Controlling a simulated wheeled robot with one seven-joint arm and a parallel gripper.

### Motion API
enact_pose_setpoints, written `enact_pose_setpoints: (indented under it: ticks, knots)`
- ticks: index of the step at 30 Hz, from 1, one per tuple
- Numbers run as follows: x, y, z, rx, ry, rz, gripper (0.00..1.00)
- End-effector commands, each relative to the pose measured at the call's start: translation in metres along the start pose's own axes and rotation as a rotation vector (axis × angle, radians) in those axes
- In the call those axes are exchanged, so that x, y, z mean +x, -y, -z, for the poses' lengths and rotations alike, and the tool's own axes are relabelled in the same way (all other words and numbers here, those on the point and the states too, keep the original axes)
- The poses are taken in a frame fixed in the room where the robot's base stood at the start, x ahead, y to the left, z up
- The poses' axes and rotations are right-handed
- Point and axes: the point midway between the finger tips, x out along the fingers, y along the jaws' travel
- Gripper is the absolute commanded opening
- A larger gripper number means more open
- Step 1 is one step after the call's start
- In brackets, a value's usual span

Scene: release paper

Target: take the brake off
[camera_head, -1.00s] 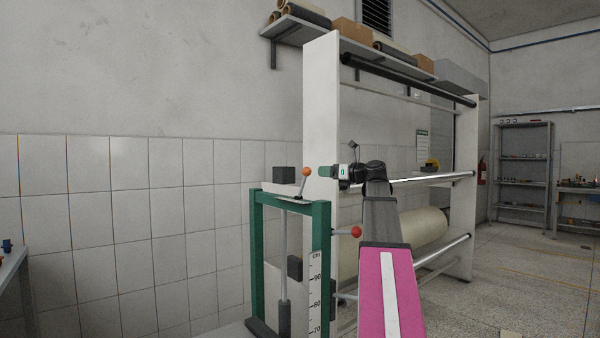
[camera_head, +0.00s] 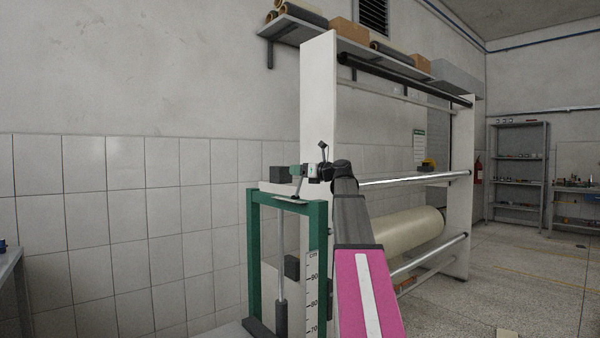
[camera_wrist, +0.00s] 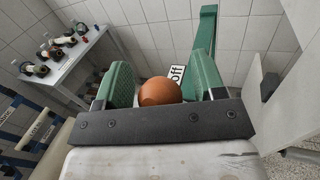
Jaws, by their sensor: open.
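The brake lever's orange ball knob (camera_wrist: 160,92) sits between the two green fingers of my gripper (camera_wrist: 161,75) in the wrist view. The fingers stand apart on either side of it, and I cannot tell whether either one touches it. In the head view my gripper (camera_head: 297,170) is at the top of the green frame (camera_head: 255,255) and hides the knob. The lever's thin stem (camera_head: 298,188) shows just below it. A white label reading "off" (camera_wrist: 176,74) lies beyond the knob in the wrist view.
A white-sided roller stand (camera_head: 318,110) with a pale paper roll (camera_head: 400,232) stands right of the green frame. A side table (camera_wrist: 62,60) with several small items is at the wrist view's left.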

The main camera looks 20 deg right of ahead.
Motion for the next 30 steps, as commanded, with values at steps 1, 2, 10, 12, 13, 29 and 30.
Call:
enact_pose_setpoints:
  ticks: [1,2,10,12,13,29,30]
  knots:
    - [0.0,0.0,0.0,0.0,0.0,0.0,0.63]
    - [0.0,0.0,0.0,0.0,0.0,0.0,0.63]
    - [0.0,0.0,0.0,0.0,0.0,0.0,0.05]
    - [0.0,0.0,0.0,0.0,0.0,0.0,0.0]
    - [0.0,0.0,0.0,0.0,0.0,0.0,0.0]
    - [0.025,0.01,-0.009,0.068,-0.201,0.014,0.0]
    - [0.029,0.011,-0.009,0.08,-0.233,0.017,0.0]
